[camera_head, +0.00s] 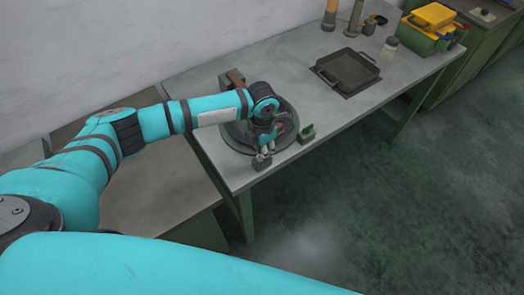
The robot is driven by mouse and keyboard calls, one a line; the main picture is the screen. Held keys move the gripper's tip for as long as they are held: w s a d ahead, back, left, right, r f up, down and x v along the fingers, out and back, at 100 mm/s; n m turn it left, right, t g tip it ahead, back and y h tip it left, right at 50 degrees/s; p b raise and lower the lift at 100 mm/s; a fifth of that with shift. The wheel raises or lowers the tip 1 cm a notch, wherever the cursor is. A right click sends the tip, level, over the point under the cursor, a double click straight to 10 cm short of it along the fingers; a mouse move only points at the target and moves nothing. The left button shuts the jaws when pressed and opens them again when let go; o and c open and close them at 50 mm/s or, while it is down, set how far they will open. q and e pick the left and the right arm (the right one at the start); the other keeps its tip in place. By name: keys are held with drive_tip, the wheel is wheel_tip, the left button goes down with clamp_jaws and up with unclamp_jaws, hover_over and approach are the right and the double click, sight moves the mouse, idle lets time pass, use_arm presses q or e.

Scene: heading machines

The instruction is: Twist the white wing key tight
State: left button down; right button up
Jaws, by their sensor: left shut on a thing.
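My left gripper (266,152) points down over the front part of a round dark fixture (234,138) on the near end of the grey workbench. It is shut on a small pale piece between its fingers, which I take to be the white wing key. The key is mostly hidden by the fingers, and its angle is too small to tell. A small grey block (261,164) sits beside the fingertips at the fixture's front edge. My right gripper is not in view.
A small green bracket (307,134) stands close right of the fixture, near the bench edge. The bench middle (300,85) is clear.

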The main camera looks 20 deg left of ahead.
use_arm(q)
drive_tip(key=shift+r+m, duration=0.1)
drive_tip(key=shift+m, duration=0.5)
drive_tip(key=c, duration=1.5)
unclamp_jaws()
wheel_tip(320, 180, up, 12)
drive_tip(key=shift+f, duration=0.1)
